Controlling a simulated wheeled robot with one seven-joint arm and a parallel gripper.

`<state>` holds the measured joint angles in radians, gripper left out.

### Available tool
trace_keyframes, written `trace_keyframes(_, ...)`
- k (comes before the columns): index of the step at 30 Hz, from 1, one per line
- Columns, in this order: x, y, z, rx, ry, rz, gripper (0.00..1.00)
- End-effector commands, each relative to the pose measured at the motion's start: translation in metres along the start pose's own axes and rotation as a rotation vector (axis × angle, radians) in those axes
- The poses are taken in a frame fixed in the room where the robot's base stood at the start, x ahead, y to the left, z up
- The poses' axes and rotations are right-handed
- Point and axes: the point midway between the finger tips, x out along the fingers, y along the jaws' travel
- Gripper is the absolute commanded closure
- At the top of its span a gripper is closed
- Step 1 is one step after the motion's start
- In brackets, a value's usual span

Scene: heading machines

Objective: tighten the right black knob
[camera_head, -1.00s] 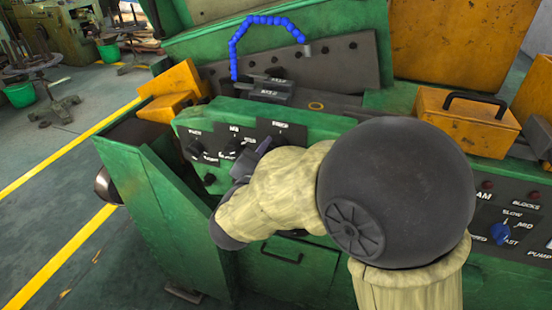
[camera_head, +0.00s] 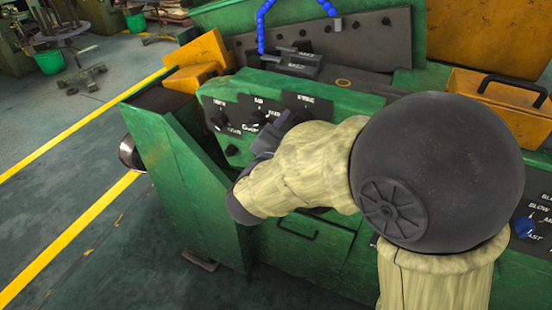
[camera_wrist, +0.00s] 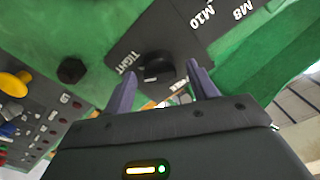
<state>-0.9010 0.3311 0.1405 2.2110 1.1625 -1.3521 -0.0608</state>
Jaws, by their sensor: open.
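The green machine's sloped front (camera_head: 350,103) carries black panels with a left black knob (camera_head: 219,119) and a middle black knob (camera_head: 257,117). The right black knob is hidden behind my gripper (camera_head: 284,121) in the head view. In the wrist view a round black knob (camera_wrist: 158,67) sits on a black plate marked "TIGHT", "M10" and "M8". My gripper (camera_wrist: 162,72) is open there, with one purple-grey finger on each side of the knob. I cannot tell whether the fingers touch it.
A black hexagonal bolt (camera_wrist: 71,70) sits beside the plate. A yellow button (camera_wrist: 14,83) and other controls are at the left of the wrist view. A yellow box with a handle (camera_head: 490,99) stands on the machine at right. Open floor (camera_head: 60,210) lies left.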

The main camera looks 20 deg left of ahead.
Motion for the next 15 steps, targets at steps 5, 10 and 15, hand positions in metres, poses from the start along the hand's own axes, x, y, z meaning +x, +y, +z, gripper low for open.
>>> trace_keyframes(5,-0.031,0.0,0.002,0.0,-0.003,-0.004,0.42)
trace_keyframes(10,-0.066,0.0,0.002,0.0,-0.003,-0.005,0.42)
trace_keyframes(15,-0.1,0.0,0.002,0.0,-0.003,-0.004,0.42)
